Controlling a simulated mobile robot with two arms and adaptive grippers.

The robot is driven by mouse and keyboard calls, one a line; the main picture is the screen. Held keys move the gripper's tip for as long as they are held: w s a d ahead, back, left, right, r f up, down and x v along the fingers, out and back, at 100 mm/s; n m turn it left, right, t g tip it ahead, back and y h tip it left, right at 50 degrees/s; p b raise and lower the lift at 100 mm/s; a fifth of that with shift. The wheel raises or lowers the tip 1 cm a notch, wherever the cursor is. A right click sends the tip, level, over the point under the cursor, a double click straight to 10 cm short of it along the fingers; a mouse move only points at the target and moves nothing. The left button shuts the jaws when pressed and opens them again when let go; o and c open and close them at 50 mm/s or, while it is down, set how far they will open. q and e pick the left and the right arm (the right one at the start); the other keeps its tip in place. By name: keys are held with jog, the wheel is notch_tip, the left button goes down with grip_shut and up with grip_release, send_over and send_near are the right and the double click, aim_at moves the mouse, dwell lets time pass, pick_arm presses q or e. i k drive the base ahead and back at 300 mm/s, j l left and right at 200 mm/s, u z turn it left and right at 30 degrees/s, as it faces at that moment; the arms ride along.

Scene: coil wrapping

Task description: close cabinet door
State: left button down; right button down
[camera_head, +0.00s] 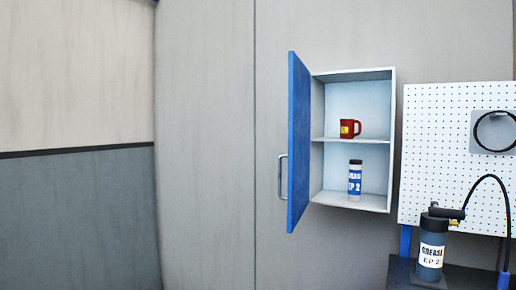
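The cabinet (318,190) is a white box on the grey wall, right of the middle of the head view. Its blue door (299,140) is hinged on the left side and stands open, swung out from the wall and seen nearly edge-on. A metal handle (282,177) sticks out on the left face of the door. Inside, a red mug (349,129) stands on the middle shelf. A white and blue bottle (355,181) stands on the cabinet floor. Neither of my grippers shows in the head view.
A white pegboard (440,140) hangs right of the cabinet, with a dark ring (495,131) on it. Below, a grease canister (431,247) with a black hose (487,180) stands on a dark bench (463,277). The wall left of the door is clear.

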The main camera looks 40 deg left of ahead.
aim_at(299, 104)
jog(key=j+u, duration=0.35)
jog(key=j, duration=1.5)
